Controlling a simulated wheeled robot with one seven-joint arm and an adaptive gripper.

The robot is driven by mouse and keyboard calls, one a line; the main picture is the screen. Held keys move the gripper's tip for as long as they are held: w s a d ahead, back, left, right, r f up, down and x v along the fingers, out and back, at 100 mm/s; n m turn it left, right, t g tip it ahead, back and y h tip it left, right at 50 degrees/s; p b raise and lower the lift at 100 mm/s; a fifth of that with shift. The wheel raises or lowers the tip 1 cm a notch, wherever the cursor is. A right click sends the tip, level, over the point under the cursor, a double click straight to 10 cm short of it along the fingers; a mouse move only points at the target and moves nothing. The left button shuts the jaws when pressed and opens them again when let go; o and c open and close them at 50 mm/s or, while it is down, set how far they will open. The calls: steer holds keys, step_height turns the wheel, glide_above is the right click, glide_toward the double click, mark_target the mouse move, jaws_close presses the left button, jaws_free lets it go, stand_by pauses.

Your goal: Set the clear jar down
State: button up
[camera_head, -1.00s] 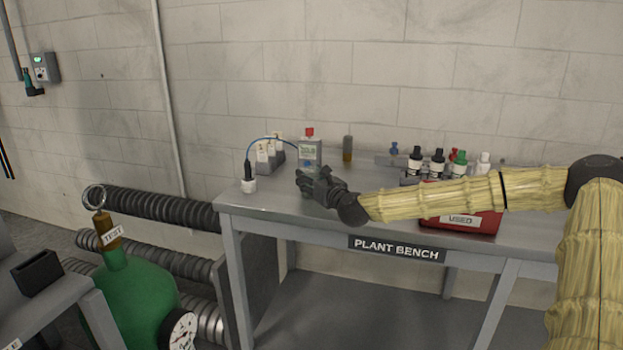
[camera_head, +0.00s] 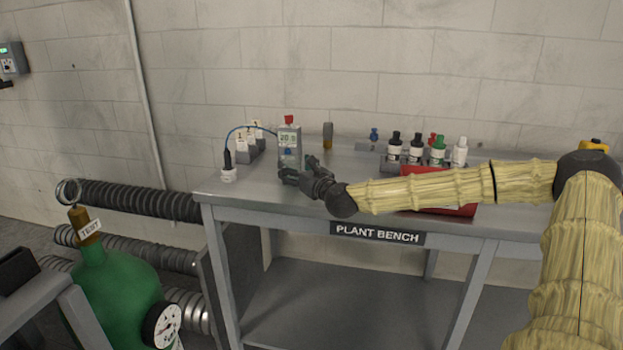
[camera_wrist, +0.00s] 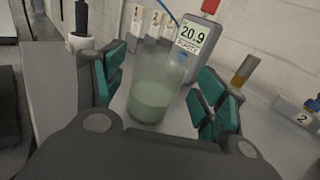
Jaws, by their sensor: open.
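The clear jar (camera_wrist: 154,92), with pale green liquid in its lower part, is between the two fingers in the wrist view. It looks upright, on or just above the grey bench top. My gripper (camera_head: 303,176) is open, with a teal-padded finger on each side of the jar. In the wrist view a gap shows at the right finger; the left finger is close to the jar. In the head view my gripper is low over the left part of the plant bench (camera_head: 245,196), and I cannot make out the jar there.
A meter reading 20.9 (camera_wrist: 192,38) stands just behind the jar. A probe in a white cup (camera_head: 228,173) and several labelled pieces (camera_head: 247,143) are to the left. A bottle rack and a red box (camera_head: 435,180) are to the right. The bench's front left is clear.

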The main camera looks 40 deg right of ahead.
steer(key=shift+s+a+p, duration=0.2)
steer(key=shift+s+p, duration=0.3)
steer(key=shift+s, duration=1.8)
steer(key=shift+s+a+p, duration=0.2)
steer(key=shift+s+p, duration=0.3)
steer(key=shift+s, duration=1.8)
